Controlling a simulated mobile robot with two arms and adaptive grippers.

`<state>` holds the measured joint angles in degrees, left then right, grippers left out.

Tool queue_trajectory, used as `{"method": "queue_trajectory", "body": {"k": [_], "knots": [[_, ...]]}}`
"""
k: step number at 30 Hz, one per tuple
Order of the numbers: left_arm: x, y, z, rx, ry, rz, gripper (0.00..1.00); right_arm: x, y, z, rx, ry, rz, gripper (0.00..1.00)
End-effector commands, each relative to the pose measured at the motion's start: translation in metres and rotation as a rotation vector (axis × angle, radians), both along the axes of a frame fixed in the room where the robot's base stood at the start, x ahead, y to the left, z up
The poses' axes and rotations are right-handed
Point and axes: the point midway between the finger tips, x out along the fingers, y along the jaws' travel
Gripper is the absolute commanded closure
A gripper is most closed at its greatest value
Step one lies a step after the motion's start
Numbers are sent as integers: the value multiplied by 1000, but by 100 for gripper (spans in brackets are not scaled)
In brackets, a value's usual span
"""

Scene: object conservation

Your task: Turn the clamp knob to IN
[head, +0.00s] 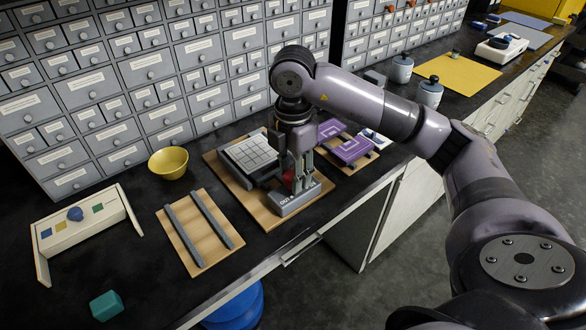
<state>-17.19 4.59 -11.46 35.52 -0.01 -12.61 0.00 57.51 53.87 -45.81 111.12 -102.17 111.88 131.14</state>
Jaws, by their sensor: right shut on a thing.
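The clamp knob (288,178) is red and shows only in part behind my fingers. It sits above a grey block (293,203) with "OUT" lettered on its front left; no "IN" mark can be read. The block stands at the front right of a wooden board (228,180), beside a grey device with a white gridded top (250,153). My right gripper (301,180) points straight down over the block, shut on the knob. The fingers hide much of the knob, so which way it is turned cannot be told. My left gripper is not in view.
Purple patterned plates (350,150) lie just right of the gripper. A yellow bowl (168,163), a wooden board with two grey rails (183,244), a cream shape box (86,232) and a teal block (106,306) stand left. Drawer cabinets (130,80) line the back.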

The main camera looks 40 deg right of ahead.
Motion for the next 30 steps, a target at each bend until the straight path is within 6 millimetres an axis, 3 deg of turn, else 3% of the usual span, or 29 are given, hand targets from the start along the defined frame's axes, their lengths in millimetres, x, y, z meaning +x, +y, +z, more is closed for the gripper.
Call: {"method": "queue_trajectory", "body": {"k": [14, 30], "knots": [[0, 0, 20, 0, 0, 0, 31, 0, 0, 3, 1, -1, -452, 94], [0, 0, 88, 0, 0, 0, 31, -1, 1, 6, 0, 3, -768, 94]]}}
